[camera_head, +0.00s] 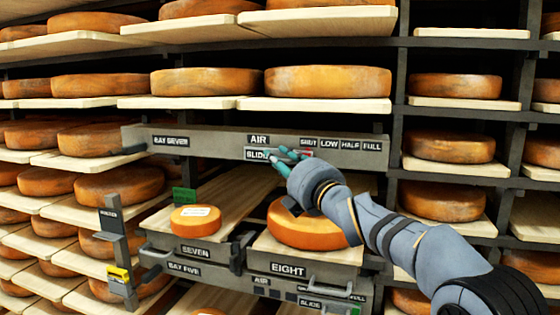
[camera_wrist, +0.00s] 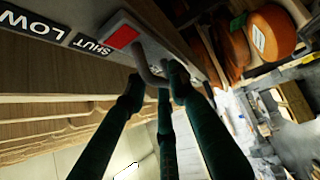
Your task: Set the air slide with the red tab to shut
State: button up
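The air slide is a grey plate on the front of the bay seven beam (camera_head: 225,140). Its red tab (camera_wrist: 122,37) lies close beside the SHUT label (camera_wrist: 92,47) in the wrist view; the LOW label (camera_wrist: 40,25) is farther left. A grey handle (camera_wrist: 150,74) sticks out from the slide. My gripper (camera_wrist: 156,78) has its dark green fingers spread on either side of this handle; whether they touch it is unclear. In the head view my gripper (camera_head: 288,154) is at the slide and covers part of it, with a bit of red just right of the fingertips.
Below the beam are drawers labelled seven (camera_head: 195,251) and eight (camera_head: 288,269), each with a cheese wheel. A second air slide row, bay five (camera_head: 185,268), lies lower. Cheese shelves fill the surroundings.

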jog(key=shift+o, duration=1)
jog(key=shift+d, duration=0.1)
jog(key=v, duration=1.2)
